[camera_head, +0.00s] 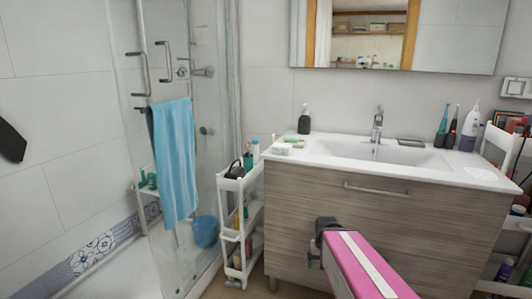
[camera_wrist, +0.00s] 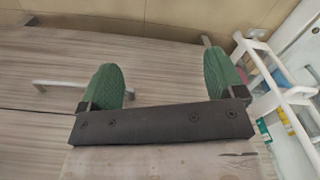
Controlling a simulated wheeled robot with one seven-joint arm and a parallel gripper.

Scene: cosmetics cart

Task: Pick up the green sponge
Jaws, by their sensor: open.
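A small, flat, greenish thing (camera_head: 295,140) lies on the left end of the sink counter in the head view, beside a white item (camera_head: 281,149). It looks like the green sponge, but it is too small to be sure. My gripper (camera_head: 318,240) is in front of the wood-grain cabinet, lower than the counter top and apart from the sponge. In the wrist view my gripper (camera_wrist: 164,80) shows two green fingers spread wide with nothing between them. The sponge is not visible in the wrist view.
A white sink counter (camera_head: 330,160) holds a dark soap bottle (camera_head: 304,119), a faucet (camera_head: 377,124) and several bottles at right. A white cart (camera_head: 229,225) stands left of the cabinet (camera_head: 300,205). A handle (camera_head: 390,189) sticks out of the cabinet front. A blue towel (camera_head: 173,160) hangs farther left.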

